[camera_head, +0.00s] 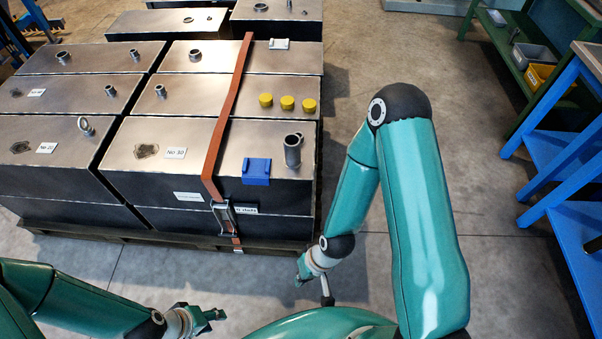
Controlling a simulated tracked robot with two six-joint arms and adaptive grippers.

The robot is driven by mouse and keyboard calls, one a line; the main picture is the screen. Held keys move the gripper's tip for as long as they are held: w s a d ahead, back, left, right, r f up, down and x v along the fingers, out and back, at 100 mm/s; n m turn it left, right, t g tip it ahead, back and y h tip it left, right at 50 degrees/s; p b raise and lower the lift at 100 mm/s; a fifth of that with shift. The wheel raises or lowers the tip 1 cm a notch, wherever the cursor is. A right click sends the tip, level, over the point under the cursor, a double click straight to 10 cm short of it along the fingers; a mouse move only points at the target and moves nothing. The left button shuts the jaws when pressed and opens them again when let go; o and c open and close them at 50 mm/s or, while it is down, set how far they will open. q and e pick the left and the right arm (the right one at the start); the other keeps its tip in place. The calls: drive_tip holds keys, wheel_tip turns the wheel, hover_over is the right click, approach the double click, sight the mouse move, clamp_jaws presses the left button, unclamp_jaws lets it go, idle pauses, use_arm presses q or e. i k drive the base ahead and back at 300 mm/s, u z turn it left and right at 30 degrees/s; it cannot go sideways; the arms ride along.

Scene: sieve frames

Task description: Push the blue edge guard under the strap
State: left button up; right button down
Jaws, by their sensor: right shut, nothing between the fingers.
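The blue edge guard (256,172) lies on the front edge of the front right metal tank (262,140), bent over its top and front face. It is just right of the orange strap (226,110) and apart from it. The strap runs front to back over the tanks and down the front to a metal buckle (224,217). My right gripper (303,270) is shut and empty, in front of the pallet's right corner, away from the guard. My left gripper (210,316) is low in front of the pallet, holding nothing that I can see; its finger opening is unclear.
A short upright pipe (292,150) stands right of the guard. Several yellow caps (287,103) sit behind it. Blue workbench legs (548,150) stand at the right. The floor (500,250) between is clear.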

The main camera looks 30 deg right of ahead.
sight(255, 171)
drive_tip(key=u, duration=0.2)
drive_tip(key=i, duration=0.85)
drive_tip(key=z, duration=0.1)
